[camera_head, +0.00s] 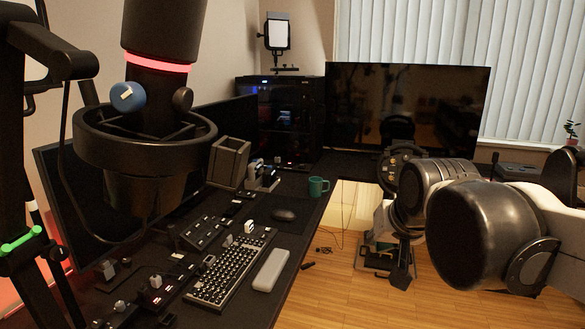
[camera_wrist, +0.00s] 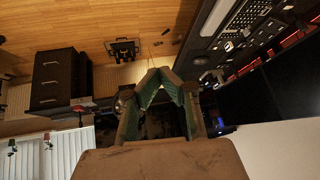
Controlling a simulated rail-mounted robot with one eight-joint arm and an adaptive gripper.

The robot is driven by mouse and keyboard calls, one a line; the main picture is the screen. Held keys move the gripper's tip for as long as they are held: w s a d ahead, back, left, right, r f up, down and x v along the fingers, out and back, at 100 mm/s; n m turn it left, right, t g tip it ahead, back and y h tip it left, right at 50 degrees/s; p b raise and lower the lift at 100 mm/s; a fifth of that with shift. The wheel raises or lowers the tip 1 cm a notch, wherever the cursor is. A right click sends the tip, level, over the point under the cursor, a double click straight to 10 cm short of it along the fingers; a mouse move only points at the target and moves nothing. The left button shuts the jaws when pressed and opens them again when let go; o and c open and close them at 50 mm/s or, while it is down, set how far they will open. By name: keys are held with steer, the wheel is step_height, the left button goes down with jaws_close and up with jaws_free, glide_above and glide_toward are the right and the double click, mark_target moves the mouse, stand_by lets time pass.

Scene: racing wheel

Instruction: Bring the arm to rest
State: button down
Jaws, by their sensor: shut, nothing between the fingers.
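My gripper (camera_wrist: 158,75) shows in the middle of the wrist view. Its two brown fingers with green inner sides come together at the tips, with nothing between them. In the head view my arm is folded at the right, over the floor beside the desk, with its dark wrist end in front of the wooden floor. The gripper's tips are hard to make out there against the dark things behind. The gripper touches nothing that I can see.
The black desk (camera_head: 235,309) fills the left, holding a keyboard (camera_head: 231,275), a mouse (camera_head: 284,215) and a teal mug (camera_head: 318,187). A large monitor (camera_head: 407,107) stands behind. In the wrist view a dark drawer cabinet (camera_wrist: 55,80) is at left and pedals (camera_wrist: 122,50) lie on the floor.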

steer(key=s+d+f, duration=0.1)
steer(key=s+f, duration=0.3)
steer(key=s, duration=0.3)
steer(key=s+d+f+n, duration=0.1)
steer(key=s+f, duration=0.3)
steer(key=s, duration=0.4)
steer(key=shift+d+g+h, duration=0.3)
steer(key=shift+d, duration=0.25)
stand_by(1.1)
